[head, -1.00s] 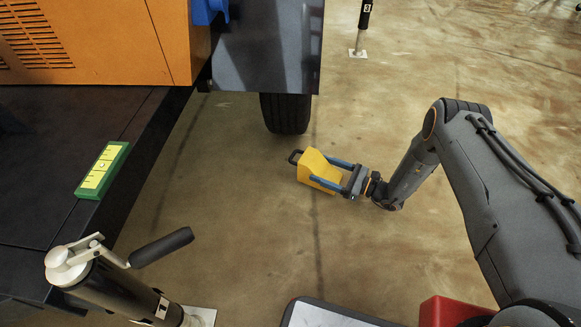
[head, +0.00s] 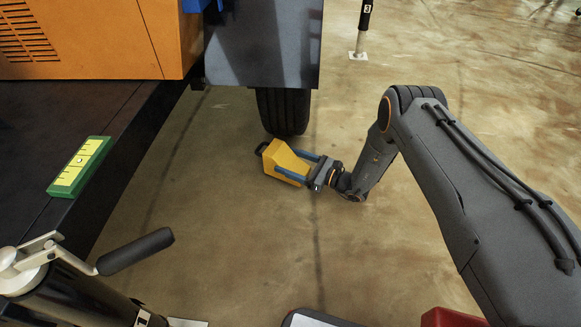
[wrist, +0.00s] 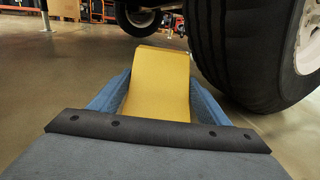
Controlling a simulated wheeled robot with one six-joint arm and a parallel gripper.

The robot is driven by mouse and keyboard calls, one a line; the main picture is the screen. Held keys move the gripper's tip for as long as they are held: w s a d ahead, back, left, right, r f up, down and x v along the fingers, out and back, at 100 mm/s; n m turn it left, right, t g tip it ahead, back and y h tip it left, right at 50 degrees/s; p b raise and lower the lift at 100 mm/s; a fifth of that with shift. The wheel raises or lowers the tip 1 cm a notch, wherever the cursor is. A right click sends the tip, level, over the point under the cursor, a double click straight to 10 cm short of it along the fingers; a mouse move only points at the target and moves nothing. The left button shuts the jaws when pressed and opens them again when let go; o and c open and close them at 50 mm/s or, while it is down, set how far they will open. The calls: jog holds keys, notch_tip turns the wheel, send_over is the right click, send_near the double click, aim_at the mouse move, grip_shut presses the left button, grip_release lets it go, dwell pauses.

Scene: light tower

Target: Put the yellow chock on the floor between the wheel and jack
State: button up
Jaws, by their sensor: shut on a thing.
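The yellow chock (head: 284,163) has a dark handle on its far left end. My gripper (head: 298,166) is shut on it, with a blue finger along each side. In the wrist view the chock (wrist: 158,85) sits between the blue fingers, its curved face showing. The black wheel (head: 284,110) stands under the dark fender, just beyond the chock in the head view; it also shows close on the right in the wrist view (wrist: 240,50). The jack (head: 75,285) with a crank handle stands at the lower left. I cannot tell whether the chock touches the floor.
A green and yellow level (head: 79,167) lies on the dark trailer deck (head: 60,120) at left. The orange housing (head: 85,40) is behind it. Another jack leg (head: 363,30) stands at the back. Open floor (head: 215,240) lies between the wheel and the near jack.

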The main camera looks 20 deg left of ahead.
jog(key=shift+f+b, duration=0.45)
jog(key=shift+f, duration=0.45)
jog(key=o, duration=1.7)
jog(key=shift+f, duration=0.15)
jog(key=shift+c, duration=0.2)
